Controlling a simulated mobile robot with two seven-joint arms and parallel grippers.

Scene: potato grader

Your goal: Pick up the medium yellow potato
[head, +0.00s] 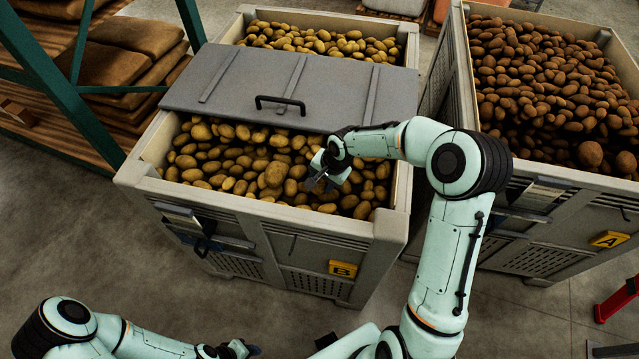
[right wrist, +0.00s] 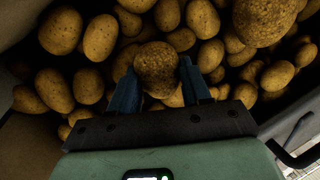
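Yellow potatoes (head: 230,158) lie heaped in the open front part of bin B (head: 385,232). My right gripper (head: 318,184) reaches down over this heap, near its right half. In the right wrist view, the two blue fingers of my right gripper (right wrist: 158,82) stand apart, one on each side of a roundish, medium-sized yellow potato (right wrist: 156,66). I cannot tell whether the fingers touch it; the potato's lower side is hidden. My left gripper (head: 240,349) is at the bottom edge of the head view, away from the bins; its finger opening is unclear.
A grey lid (head: 330,88) with a black handle (head: 280,101) covers the middle of bin B, behind my right gripper. A larger potato (right wrist: 264,18) lies nearby. Bin A (head: 555,178), with browner potatoes, stands at right. A shelf with sacks (head: 135,38) stands at left.

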